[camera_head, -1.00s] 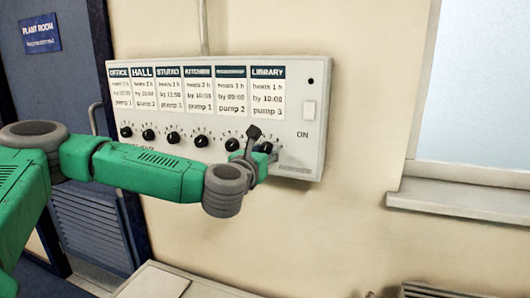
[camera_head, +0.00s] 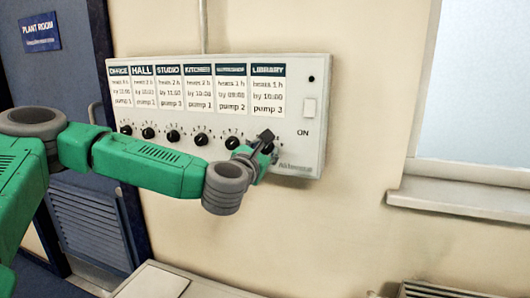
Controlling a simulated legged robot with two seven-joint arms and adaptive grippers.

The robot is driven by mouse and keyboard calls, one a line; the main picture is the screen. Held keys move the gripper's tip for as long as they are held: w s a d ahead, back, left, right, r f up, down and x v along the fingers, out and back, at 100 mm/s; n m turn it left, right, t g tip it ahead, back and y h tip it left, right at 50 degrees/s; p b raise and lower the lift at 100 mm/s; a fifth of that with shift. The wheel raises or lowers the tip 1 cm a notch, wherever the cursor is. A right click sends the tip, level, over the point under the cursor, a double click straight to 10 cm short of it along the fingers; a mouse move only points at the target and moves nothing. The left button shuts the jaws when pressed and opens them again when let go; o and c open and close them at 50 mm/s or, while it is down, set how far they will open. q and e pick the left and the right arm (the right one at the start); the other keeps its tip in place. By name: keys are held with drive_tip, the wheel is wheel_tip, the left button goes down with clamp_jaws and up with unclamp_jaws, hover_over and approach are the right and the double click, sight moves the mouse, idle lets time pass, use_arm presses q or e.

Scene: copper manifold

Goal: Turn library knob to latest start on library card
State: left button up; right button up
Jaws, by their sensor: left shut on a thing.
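A white control panel (camera_head: 228,165) on the wall carries a row of black knobs under zone cards. The library card (camera_head: 268,92) at the right end reads heats 1 h, by 10:00, pump 3. The library knob (camera_head: 268,147) sits below it, largely hidden by my left gripper. My left gripper (camera_head: 266,142) comes in from the left and is shut on the library knob at the panel's lower right. The knob's pointer and scale cannot be read. My right gripper is not in view.
The other knobs, such as the workshop knob (camera_head: 232,143), stand close to the left of my gripper. A window sill (camera_head: 455,200) juts out further right. A pale surface (camera_head: 160,280) lies below.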

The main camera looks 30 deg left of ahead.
use_arm(q)
drive_tip(key=m, duration=0.4)
drive_tip(key=shift+r+m, duration=0.2)
drive_tip(key=shift+m, duration=0.1)
drive_tip(key=shift+d+f+m, duration=0.1)
drive_tip(key=shift+m, duration=1.5)
drive_tip(key=shift+f, duration=0.1)
drive_tip(key=o, duration=1.1)
drive_tip(key=shift+d, duration=0.15)
